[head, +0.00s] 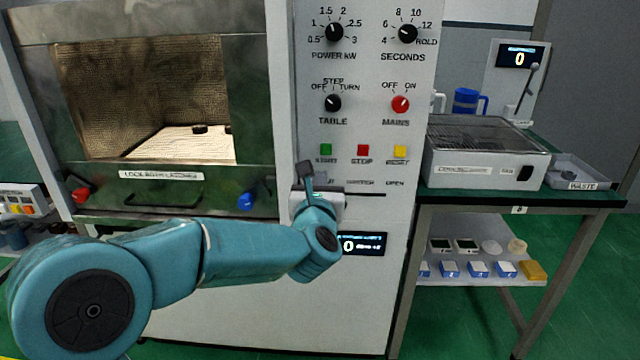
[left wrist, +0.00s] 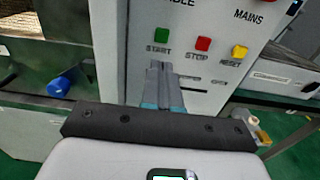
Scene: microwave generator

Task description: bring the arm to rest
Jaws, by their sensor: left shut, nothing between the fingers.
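My left arm comes in from the left in the head view. Its gripper (head: 306,172) is in front of the microwave generator's control panel (head: 365,215), just below the green START button (head: 326,150). In the left wrist view the fingers (left wrist: 160,75) are together and empty, below the green button (left wrist: 161,34). I cannot tell whether the fingertips touch the panel. The red STOP button (head: 363,151) and yellow RESET button (head: 400,151) are to the right. My right gripper is not in view.
The oven chamber (head: 140,95) is at left, with a red knob (head: 80,195) and a blue knob (head: 246,200) below it. Green floor (head: 590,260) is free at right.

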